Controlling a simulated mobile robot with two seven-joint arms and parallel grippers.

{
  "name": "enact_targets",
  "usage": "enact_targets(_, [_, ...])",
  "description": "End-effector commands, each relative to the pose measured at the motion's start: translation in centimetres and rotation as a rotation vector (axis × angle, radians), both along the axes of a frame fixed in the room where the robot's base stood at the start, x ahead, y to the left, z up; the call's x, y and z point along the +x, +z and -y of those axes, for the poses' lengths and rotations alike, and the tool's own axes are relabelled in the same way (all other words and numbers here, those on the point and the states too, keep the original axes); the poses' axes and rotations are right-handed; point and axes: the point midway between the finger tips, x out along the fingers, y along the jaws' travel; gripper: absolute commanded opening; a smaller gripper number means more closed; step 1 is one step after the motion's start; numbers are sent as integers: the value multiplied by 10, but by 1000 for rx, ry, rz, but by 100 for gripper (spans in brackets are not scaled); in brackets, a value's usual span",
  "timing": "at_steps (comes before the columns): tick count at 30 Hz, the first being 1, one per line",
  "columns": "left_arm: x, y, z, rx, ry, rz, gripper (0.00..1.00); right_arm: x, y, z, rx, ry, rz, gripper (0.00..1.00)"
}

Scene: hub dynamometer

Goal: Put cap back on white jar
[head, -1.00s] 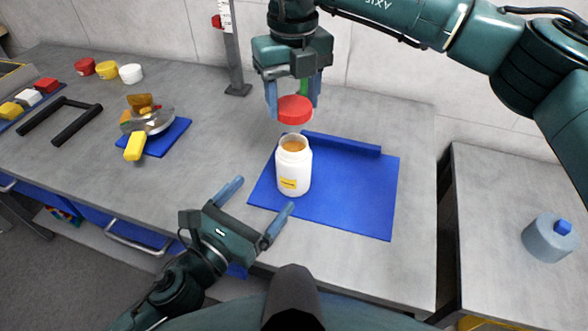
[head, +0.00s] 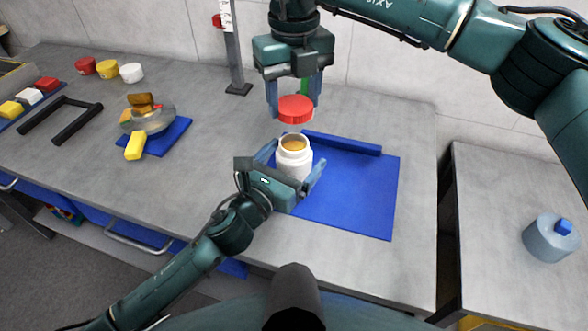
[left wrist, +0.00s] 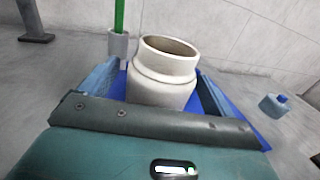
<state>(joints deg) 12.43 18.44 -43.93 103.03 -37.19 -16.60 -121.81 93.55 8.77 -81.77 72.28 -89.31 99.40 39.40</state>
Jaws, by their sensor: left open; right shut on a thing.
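The white jar (head: 294,156) stands upright and uncapped on the blue mat (head: 350,200), with orange-brown contents showing in its mouth. My left gripper (head: 291,168) is open, its fingers on either side of the jar; I cannot tell whether they touch it. In the left wrist view the jar (left wrist: 163,75) rises between the two fingers, and its label is hidden. My right gripper (head: 294,98) is shut on the red cap (head: 295,110) and holds it above the jar mouth, apart from it.
A raised blue bar (head: 341,143) runs along the mat's back edge. A grey pole (head: 235,55) stands behind. At left are a scale-like tray with blocks (head: 147,122), a black frame (head: 62,118) and several lids.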

Motion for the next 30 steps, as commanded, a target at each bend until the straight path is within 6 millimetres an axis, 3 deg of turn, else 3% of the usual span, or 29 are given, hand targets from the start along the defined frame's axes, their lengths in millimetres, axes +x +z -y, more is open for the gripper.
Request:
enact_targets(4, [0, 0, 0, -1, 0, 1, 90, 0, 0, 0, 0, 0, 0, 34])
enact_targets(27, [0, 0, 0, 0, 0, 0, 27, 0, 0, 0, 0, 0, 0, 34])
enact_targets(30, [0, 0, 0, 0, 0, 0, 23, 0, 0, 0, 0, 0, 0, 34])
